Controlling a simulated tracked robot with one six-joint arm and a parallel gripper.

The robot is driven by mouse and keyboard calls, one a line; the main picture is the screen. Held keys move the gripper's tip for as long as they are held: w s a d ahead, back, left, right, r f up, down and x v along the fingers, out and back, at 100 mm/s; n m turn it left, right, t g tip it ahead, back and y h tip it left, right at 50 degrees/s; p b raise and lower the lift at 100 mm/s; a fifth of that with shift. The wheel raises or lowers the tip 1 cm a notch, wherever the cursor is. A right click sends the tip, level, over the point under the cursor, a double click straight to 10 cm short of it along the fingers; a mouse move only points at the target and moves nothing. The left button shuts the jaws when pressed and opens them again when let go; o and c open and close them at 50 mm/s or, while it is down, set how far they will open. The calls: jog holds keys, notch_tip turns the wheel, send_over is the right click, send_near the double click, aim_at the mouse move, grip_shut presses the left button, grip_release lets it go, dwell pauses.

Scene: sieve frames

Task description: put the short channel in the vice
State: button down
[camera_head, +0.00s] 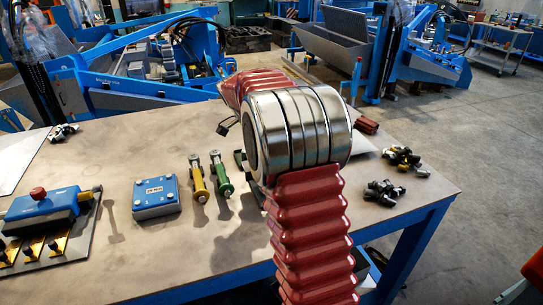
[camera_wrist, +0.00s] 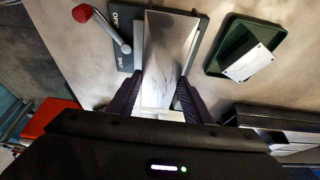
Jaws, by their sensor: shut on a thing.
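In the wrist view my gripper (camera_wrist: 161,78) has its two dark fingers shut on a bright metal channel (camera_wrist: 168,40). The channel points away from me and lies over or within the vice (camera_wrist: 118,28), a dark plate with OPEN and SHUT lettering. I cannot tell whether the channel touches the vice. The vice's grey lever (camera_wrist: 105,27) has a red knob (camera_wrist: 82,13) and leans to the left, near the OPEN lettering. In the head view my arm hides the gripper and the channel.
A green tray (camera_wrist: 213,58) with a pale metal piece (camera_wrist: 248,62) lies right of the vice. On the bench (camera_head: 150,245) are a blue box (camera_head: 155,197), yellow (camera_head: 198,180) and green (camera_head: 222,176) handled tools, a blue fixture (camera_head: 45,210) and dark small parts (camera_head: 384,191).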

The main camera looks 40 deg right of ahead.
jog(key=shift+f, duration=1.8)
jog(key=shift+f, duration=0.55)
jog(key=c, duration=0.9)
grip_release()
jog(key=shift+f, duration=0.1)
jog(key=v, duration=1.2)
jog(key=shift+r, duration=0.35)
jog(key=shift+a+r, duration=0.1)
jog(key=shift+r, duration=0.15)
